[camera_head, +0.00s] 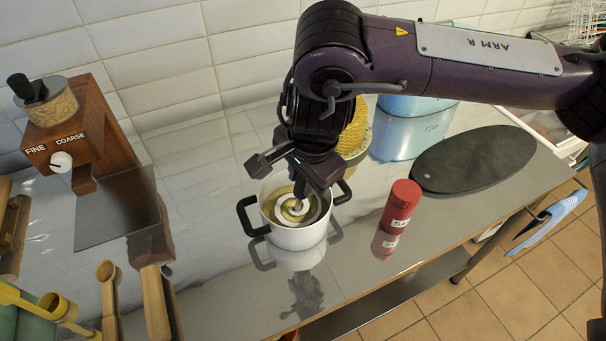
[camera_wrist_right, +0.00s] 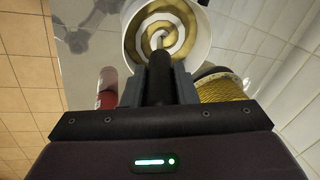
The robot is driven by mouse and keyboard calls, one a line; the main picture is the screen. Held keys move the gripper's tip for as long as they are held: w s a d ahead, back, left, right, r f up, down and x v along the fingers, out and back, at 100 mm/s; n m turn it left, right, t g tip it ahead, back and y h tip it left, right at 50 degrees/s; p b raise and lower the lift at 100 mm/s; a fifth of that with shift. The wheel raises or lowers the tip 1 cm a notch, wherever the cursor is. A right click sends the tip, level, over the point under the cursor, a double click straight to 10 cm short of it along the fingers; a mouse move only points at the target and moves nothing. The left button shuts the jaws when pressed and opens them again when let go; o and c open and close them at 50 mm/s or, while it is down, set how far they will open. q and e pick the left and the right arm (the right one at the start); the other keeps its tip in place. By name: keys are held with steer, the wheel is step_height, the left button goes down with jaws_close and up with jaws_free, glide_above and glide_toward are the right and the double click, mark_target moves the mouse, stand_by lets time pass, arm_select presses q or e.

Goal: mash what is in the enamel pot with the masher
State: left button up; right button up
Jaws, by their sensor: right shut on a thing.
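The white enamel pot (camera_head: 297,237) with black handles stands on the shiny metal counter. Something yellowish lies in it. The masher (camera_head: 297,208) has a pale spiral head, which is inside the pot, over or in the yellowish contents; how deep I cannot tell. My right gripper (camera_head: 308,178) is above the pot, shut on the masher's black handle. In the right wrist view the dark handle (camera_wrist_right: 160,77) runs from between the fingers to the spiral head in the pot (camera_wrist_right: 205,43). My left gripper is not in view.
A red shaker (camera_head: 400,205) stands right of the pot. Behind are a yellow woven thing (camera_head: 354,135), a blue canister (camera_head: 398,135) and a dark oval board (camera_head: 474,158). A wooden grinder (camera_head: 75,135) and wooden utensils (camera_head: 108,290) are at left. The counter's front is clear.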

steer(key=shift+w+p+v, duration=0.15)
steer(key=shift+p+v, duration=0.6)
steer(key=shift+v, duration=0.05)
steer(key=shift+w+p+v, duration=0.2)
steer(key=shift+p+v, duration=0.5)
steer(key=shift+v, duration=0.05)
steer(key=shift+a, duration=0.15)
steer(key=shift+f, duration=0.1)
steer(key=shift+s+b+x, duration=0.15)
steer(key=shift+b+x, duration=0.5)
steer(key=shift+x, duration=0.05)
steer(key=shift+s+b+x, duration=0.15)
steer(key=shift+b+x, duration=0.5)
steer(key=p+v, duration=0.3)
steer(key=shift+w, duration=0.35)
steer(key=shift+f, duration=0.1)
